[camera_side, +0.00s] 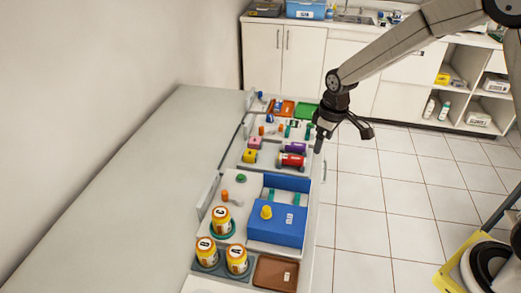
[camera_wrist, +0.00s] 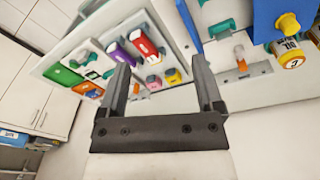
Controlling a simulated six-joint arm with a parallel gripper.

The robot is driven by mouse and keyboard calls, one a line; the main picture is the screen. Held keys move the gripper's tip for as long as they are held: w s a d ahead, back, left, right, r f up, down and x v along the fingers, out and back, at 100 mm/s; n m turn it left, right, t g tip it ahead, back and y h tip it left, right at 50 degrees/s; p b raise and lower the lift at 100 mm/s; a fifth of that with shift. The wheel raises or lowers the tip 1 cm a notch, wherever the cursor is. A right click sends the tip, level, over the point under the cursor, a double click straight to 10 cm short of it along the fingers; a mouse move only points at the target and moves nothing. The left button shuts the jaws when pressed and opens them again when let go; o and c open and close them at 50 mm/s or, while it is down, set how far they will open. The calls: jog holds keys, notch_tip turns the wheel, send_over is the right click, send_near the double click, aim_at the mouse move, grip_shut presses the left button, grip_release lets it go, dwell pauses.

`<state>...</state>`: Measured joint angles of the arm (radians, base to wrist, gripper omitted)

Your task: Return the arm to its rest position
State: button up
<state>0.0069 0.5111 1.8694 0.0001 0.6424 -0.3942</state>
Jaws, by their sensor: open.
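My gripper (camera_side: 319,143) hangs in the air at the right edge of the worktable, near the red cylinder, in the side view. In the wrist view my gripper (camera_wrist: 160,75) has its two fingers spread apart with nothing held between them. My arm reaches in from the upper right of the side view. Whether this pose is the rest position cannot be told from the frames.
The long table (camera_side: 130,180) holds a blue box (camera_side: 277,232), several yellow jars (camera_side: 237,259), a brown tray (camera_side: 275,273), a red cylinder (camera_side: 291,161) and a green tray (camera_side: 306,111). Tiled floor (camera_side: 375,200) lies open to the right. White cabinets (camera_side: 283,60) stand behind.

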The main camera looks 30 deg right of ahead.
jog(key=s+r+m+t, duration=0.1)
jog(key=s+m, duration=0.3)
jog(key=s, duration=1.3)
jog(key=shift+s+a+r, duration=0.15)
jog(key=shift+s+r, duration=0.1)
jog(key=shift+s, duration=0.1)
